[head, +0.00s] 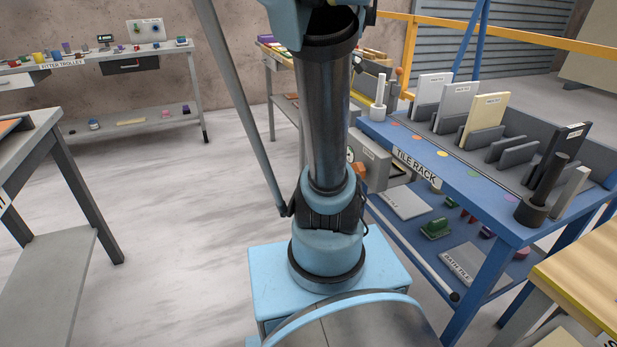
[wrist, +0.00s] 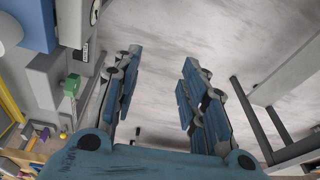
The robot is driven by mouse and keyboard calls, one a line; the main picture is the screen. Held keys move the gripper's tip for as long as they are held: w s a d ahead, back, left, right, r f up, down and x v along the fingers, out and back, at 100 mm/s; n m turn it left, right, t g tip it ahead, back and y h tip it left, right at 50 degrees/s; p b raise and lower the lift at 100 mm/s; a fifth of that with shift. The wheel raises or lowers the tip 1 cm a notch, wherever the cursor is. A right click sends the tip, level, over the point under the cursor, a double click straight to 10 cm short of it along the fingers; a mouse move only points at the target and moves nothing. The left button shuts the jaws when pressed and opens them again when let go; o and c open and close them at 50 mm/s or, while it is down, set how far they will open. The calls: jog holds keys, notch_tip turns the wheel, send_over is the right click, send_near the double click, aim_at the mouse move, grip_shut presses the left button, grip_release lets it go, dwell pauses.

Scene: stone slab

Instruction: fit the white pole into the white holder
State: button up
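A slim white pole (head: 380,89) stands upright at the far left corner of the blue tile rack. Its lower end meets a short, wider white holder (head: 377,112) on the rack top. It appears to stand in the holder, but the seating depth cannot be told. My gripper (wrist: 158,82) shows in the wrist view with its two blue-grey fingers spread apart. Nothing is between them, and pale floor shows through the gap. The gripper is outside the head view, and neither pole nor holder can be made out in the wrist view.
The tile rack (head: 395,147) holds several upright tiles. A black pole (head: 549,180) stands in a black holder (head: 531,211) at its near right corner. A wooden table (head: 590,275) is at lower right, a fitter trolley (head: 110,62) at back left. Floor between is clear.

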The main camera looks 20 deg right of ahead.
jog(key=s+a+f+m, duration=0.1)
jog(key=s+a+f, duration=0.4)
jog(key=s+f, duration=0.2)
jog(key=s+a+f+m+h, duration=0.1)
jog(key=s+a+f+m, duration=0.1)
jog(key=s+a+f, duration=0.3)
jog(key=s+f, duration=0.3)
jog(key=f, duration=0.2)
jog(key=shift+s, duration=0.3)
